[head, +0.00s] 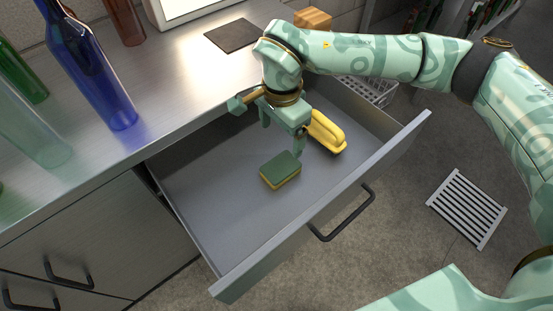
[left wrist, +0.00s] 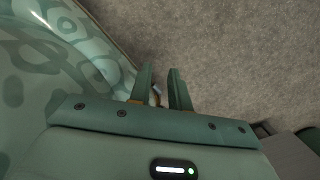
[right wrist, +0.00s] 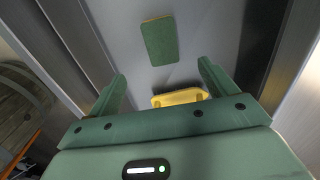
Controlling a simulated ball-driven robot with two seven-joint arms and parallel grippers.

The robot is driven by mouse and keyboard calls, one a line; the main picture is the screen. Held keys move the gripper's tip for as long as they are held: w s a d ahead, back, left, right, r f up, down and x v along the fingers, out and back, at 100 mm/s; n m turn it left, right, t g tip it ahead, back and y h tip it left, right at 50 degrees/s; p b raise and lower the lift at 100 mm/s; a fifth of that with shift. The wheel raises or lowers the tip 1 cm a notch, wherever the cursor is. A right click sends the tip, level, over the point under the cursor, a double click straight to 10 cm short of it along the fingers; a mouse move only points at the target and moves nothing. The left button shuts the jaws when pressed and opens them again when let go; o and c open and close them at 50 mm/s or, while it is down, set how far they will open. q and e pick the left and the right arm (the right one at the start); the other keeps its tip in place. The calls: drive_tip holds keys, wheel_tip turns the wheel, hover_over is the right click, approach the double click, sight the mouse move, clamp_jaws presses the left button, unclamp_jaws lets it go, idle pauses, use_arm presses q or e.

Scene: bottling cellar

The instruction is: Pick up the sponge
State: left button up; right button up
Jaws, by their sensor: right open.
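The sponge (head: 281,172), green on top and yellow below, lies flat in the open drawer (head: 200,195). In the right wrist view the sponge (right wrist: 159,40) is beyond the fingertips and apart from them. My right gripper (head: 282,138) is open and empty, over the drawer just behind the sponge in the head view. Its spread fingers (right wrist: 161,75) show in the right wrist view. My left gripper (left wrist: 163,75) shows only in the left wrist view, with a narrow gap between its fingers and nothing held, above the grey floor.
A yellow-handled object (head: 326,132) lies in the drawer beside my right gripper; it also shows in the right wrist view (right wrist: 180,97). A blue bottle (head: 95,70) and other bottles stand on the metal counter (head: 185,75). The drawer's left part is clear.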

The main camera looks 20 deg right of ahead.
drive_tip(key=b, duration=0.4)
approach(282, 166)
drive_tip(key=f, duration=0.5)
drive_tip(key=shift+s+a+f, duration=0.1)
drive_tip(key=shift+s+a, duration=0.05)
drive_tip(key=shift+a, duration=0.15)
drive_tip(key=shift+d+f+b, duration=0.2)
drive_tip(key=shift+f+b, duration=0.35)
drive_tip(key=shift+f, duration=0.45)
drive_tip(key=f, duration=0.1)
drive_tip(key=f+b, duration=0.1)
drive_tip(key=b, duration=0.1)
drive_tip(key=shift+w+d+f, duration=0.1)
drive_tip(key=shift+w+f, duration=0.15)
drive_tip(key=shift+f, duration=0.15)
use_arm(q)
drive_tip(key=w+a+f+m+y, duration=0.1)
drive_tip(key=w+a+m, duration=0.1)
drive_tip(key=w, duration=0.9)
drive_tip(key=shift+f+t, duration=0.25)
drive_tip(key=shift+t, duration=0.05)
use_arm(e)
drive_tip(key=c, duration=1.1)
